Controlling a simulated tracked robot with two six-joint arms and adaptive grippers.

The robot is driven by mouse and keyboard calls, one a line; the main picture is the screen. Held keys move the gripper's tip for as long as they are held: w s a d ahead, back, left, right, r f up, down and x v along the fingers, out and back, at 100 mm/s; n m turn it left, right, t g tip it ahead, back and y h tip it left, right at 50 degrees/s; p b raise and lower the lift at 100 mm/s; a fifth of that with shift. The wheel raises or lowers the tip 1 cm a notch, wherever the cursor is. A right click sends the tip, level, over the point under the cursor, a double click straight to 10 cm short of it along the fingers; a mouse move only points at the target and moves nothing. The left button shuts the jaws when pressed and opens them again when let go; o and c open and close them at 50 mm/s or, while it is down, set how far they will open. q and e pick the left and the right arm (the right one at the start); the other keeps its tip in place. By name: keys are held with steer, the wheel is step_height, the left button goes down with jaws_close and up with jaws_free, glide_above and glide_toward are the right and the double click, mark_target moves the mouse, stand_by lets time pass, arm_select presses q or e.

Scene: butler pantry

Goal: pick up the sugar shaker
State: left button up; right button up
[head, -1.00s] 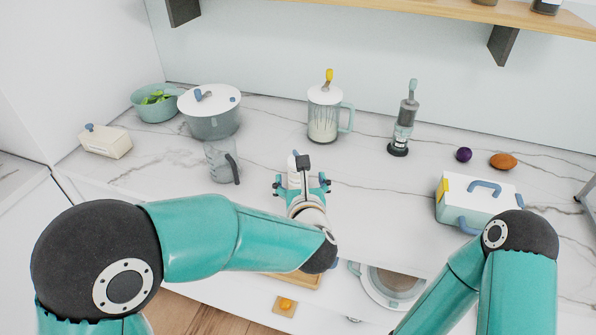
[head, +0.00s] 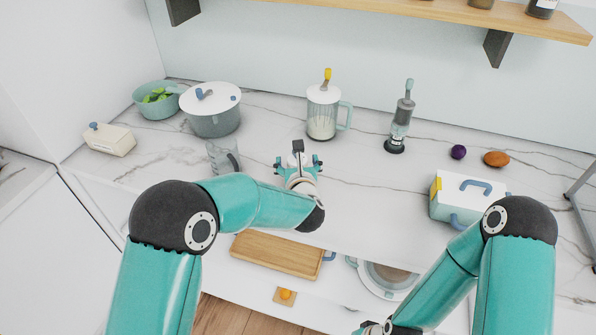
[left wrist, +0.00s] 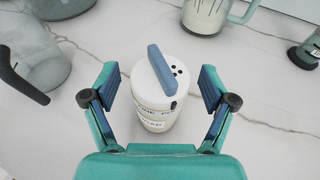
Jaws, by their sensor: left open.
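The sugar shaker (left wrist: 150,95) shows in the left wrist view as a white-lidded pale jar with a blue bar on top, small dark holes and a partly legible label. It stands on the counter between the spread fingers of my left gripper (left wrist: 159,82), with a gap on each side. In the head view my left gripper (head: 298,162) reaches over the counter and hides most or all of the shaker. My right gripper (head: 373,328) is only partly visible at the bottom edge, and its fingers are unclear.
A glass jug (head: 222,157) stands left of my left gripper, and a pot (head: 213,118) behind it. A lidded glass pitcher (head: 323,112) and a grinder-like device (head: 400,122) stand behind to the right. A white-and-teal box (head: 457,203) is further right. Clear counter lies between.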

arm_select(q)
steer(key=shift+r, duration=0.1)
steer(key=c, duration=1.5)
steer(key=shift+r, duration=0.15)
step_height(320, 180, up, 20)
steer(key=shift+f+b, duration=0.15)
steer(key=shift+b, duration=0.15)
